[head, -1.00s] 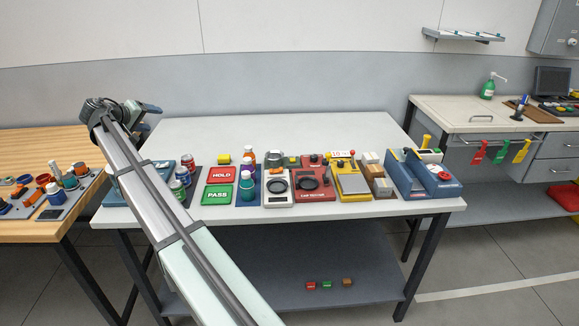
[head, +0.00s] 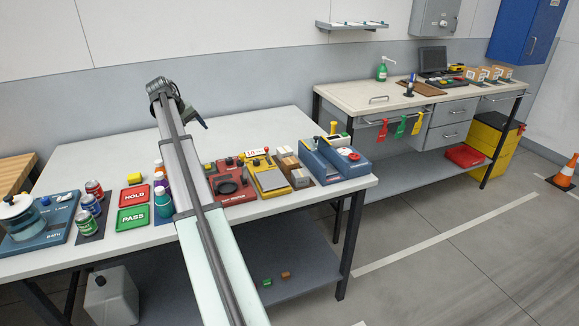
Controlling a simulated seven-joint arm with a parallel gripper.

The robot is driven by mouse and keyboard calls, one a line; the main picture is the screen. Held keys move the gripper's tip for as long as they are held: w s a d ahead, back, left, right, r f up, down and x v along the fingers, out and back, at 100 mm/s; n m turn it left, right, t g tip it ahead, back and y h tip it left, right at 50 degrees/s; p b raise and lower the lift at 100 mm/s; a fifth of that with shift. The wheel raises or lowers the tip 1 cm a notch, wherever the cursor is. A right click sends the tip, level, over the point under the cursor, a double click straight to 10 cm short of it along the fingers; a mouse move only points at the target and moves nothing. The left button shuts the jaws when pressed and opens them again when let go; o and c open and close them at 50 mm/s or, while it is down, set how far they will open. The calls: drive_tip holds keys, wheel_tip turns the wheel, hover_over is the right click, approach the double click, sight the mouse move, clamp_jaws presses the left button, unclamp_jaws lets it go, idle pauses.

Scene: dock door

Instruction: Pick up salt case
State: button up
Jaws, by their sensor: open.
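Several brown cartons with white labels stand in a row at the far right of the back bench, among them a left carton (head: 475,74), a middle carton (head: 490,72) and a right carton (head: 504,71). Their labels are too small to read, so I cannot tell which, if any, is the salt case. My gripper (head: 203,124) is above the back of the near white table, far to the left of the cartons. It is small and dark in the head view, open, with nothing seen in it. My arm hides part of the table.
The near table (head: 255,130) holds bottles, HOLD and PASS plates, scales and a blue device (head: 335,160) along its front. The back bench (head: 350,93) carries a monitor (head: 432,60), green bottle (head: 382,71) and brown board. An orange cone (head: 566,172) stands right; floor between is clear.

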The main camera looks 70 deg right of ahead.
drive_tip(key=s+d+f+m+y, duration=0.1)
drive_tip(key=s+d+y, duration=0.1)
drive_tip(key=s+d, duration=0.45)
drive_tip(key=s+d+f+y, duration=0.1)
drive_tip(key=s+d, duration=0.3)
drive_tip(key=s, duration=0.6)
drive_tip(key=t+y, duration=0.1)
drive_tip(key=y, duration=0.1)
hover_over(290, 160)
drive_tip(key=shift+m, duration=0.3)
wheel_tip(290, 160, down, 14)
drive_tip(key=shift+r, duration=0.2)
drive_tip(key=c, duration=0.8)
